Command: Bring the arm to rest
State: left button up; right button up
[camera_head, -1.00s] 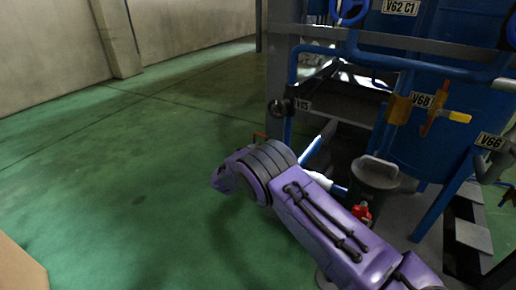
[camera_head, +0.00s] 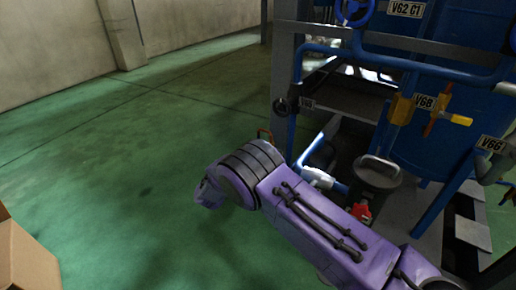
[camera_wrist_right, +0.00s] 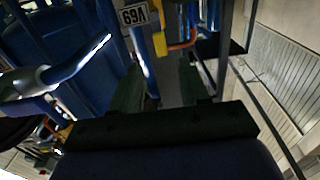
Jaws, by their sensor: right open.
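My right arm (camera_head: 310,220) is purple and reaches from the lower right of the head view to a bent joint (camera_head: 245,172) near the middle. Its gripper does not show in the head view. In the right wrist view, the two dark fingers of my right gripper (camera_wrist_right: 158,85) stand apart, with nothing seen between them. My left gripper is in neither view.
A cardboard box (camera_head: 25,258) is at the lower left. Green floor (camera_head: 110,180) lies open on the left.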

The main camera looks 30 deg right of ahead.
jog(key=shift+s+a, duration=0.3)
jog(key=shift+a, duration=0.35)
jog(key=s+f+n+t+y, duration=0.3)
jog(key=s+f+n+y, duration=0.45)
jog(key=s+f, duration=0.95)
jog(key=s+a+f+g+y, duration=0.1)
jog(key=s+f+g+y, duration=0.2)
jog(key=s, duration=0.9)
jog(key=s+a+f+g+y, duration=0.2)
jog(key=s+f+g+y, duration=0.1)
jog(key=s, duration=0.8)
notch_tip(320, 180, up, 29)
jog(key=s+p, duration=0.1)
jog(key=p, duration=2.8)
jog(key=shift+s+d+g, duration=0.15)
jog(key=shift+d+g, duration=0.15)
